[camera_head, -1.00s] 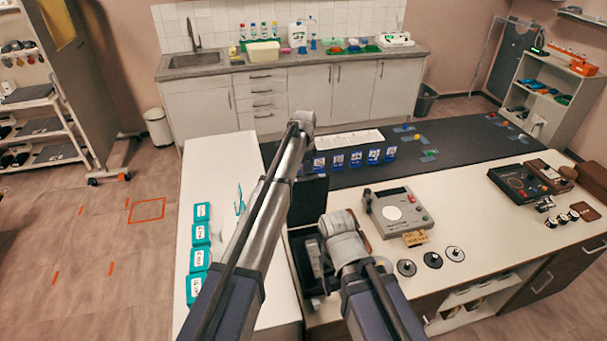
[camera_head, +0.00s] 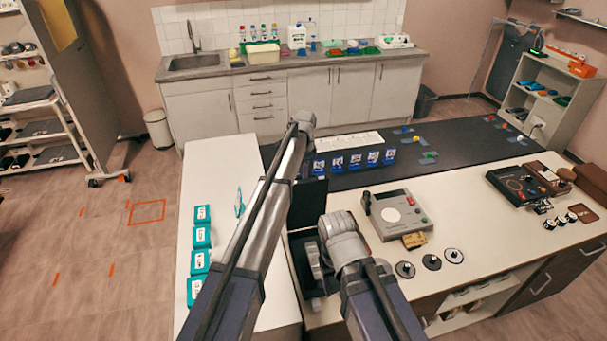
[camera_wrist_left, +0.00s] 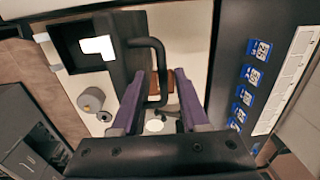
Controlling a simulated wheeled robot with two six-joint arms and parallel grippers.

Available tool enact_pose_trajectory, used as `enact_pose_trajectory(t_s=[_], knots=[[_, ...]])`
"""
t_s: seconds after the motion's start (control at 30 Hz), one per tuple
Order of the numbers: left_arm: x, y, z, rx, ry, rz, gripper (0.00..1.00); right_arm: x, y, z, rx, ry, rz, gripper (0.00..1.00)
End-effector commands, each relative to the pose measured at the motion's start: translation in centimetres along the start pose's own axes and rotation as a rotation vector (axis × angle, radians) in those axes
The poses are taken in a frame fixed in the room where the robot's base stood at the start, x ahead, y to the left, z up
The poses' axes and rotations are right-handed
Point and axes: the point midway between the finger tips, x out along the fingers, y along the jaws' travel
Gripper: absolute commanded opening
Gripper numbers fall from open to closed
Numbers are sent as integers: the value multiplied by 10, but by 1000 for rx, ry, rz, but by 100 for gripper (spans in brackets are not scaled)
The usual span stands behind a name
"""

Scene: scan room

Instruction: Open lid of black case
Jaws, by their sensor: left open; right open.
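The black case stands at the near left end of the counter, partly behind my arms. Its lid (camera_head: 308,203) is raised at the back, and its dark base (camera_head: 296,262) lies in front. In the left wrist view, a black looped handle (camera_wrist_left: 158,48) reaches between the two purple fingers of my left gripper (camera_wrist_left: 160,90). The fingers are spread, and I cannot tell whether they touch the handle. In the head view my left arm hides its fingers. My right gripper (camera_head: 318,285) is low over the case base; its fingertips are not clear.
A grey device (camera_head: 398,212) and several round black discs (camera_head: 432,262) are to the right of the case. Blue cards (camera_head: 355,160) stand behind it on a dark mat. Teal boxes (camera_head: 200,236) line the white table at left.

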Motion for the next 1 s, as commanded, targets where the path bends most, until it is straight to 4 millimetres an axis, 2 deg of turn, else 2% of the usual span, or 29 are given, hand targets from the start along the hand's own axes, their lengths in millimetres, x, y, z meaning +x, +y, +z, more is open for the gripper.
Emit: enact_pose_trajectory(t_s=[0.03,0.3,0.5,0.83,1.0], knots=[[-10,0,0,0,0,0,45,-10,1,1,-1,0,0,60],[-47,0,0,0,0,0,45,-46,4,3,6,-2,-1,60],[-66,0,0,0,0,0,45,-65,6,4,19,-3,-2,60],[-66,0,0,0,0,0,45,-66,6,4,23,-3,-3,60],[-66,0,-2,-25,0,2,27,-65,6,4,23,-3,-3,60]])
